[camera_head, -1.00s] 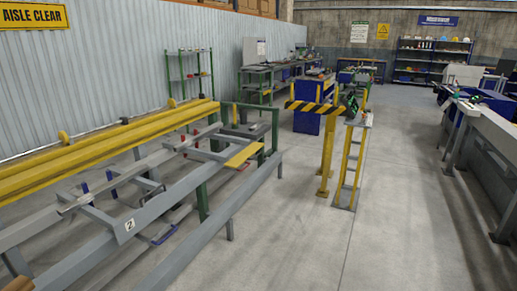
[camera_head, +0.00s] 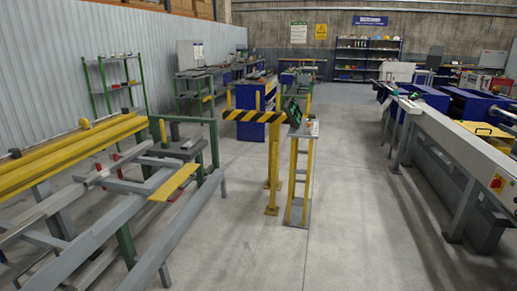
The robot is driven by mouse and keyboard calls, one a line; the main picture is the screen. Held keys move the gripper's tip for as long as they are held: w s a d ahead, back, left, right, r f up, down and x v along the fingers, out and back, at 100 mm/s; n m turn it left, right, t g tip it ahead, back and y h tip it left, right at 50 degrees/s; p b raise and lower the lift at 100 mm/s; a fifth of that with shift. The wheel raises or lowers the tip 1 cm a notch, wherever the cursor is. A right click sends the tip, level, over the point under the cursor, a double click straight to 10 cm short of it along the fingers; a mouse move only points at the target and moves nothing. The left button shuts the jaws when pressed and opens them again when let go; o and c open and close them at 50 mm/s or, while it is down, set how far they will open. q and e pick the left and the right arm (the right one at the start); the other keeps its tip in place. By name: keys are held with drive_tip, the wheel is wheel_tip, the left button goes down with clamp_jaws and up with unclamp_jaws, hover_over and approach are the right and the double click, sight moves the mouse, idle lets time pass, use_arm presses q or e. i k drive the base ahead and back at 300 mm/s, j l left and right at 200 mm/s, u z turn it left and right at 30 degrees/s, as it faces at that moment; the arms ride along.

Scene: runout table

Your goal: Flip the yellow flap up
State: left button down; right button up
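The yellow flap (camera_head: 174,182) is a flat yellow plate at the end of the grey runout table frame (camera_head: 95,238), left of the middle in the head view. It lies roughly level, tilted little if at all, between the grey rails. Its hinge is too small to make out. Neither of my grippers is in view, and nothing touches the flap.
A yellow-and-black striped barrier arm (camera_head: 253,116) on a yellow post and a ladder-like yellow stand (camera_head: 300,180) stand right of the table. A long grey machine bed (camera_head: 455,150) runs along the right. The concrete aisle (camera_head: 350,220) between them is clear.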

sight(162, 195)
drive_tip(key=i+l, duration=0.1)
drive_tip(key=i, duration=1.35)
drive_tip(key=i+l+u, duration=0.15)
drive_tip(key=i+u, duration=0.15)
drive_tip(key=i, duration=0.25)
drive_tip(key=i+l+u, duration=0.3)
drive_tip(key=i, duration=0.2)
drive_tip(key=i+l+u, duration=0.3)
drive_tip(key=i, duration=0.2)
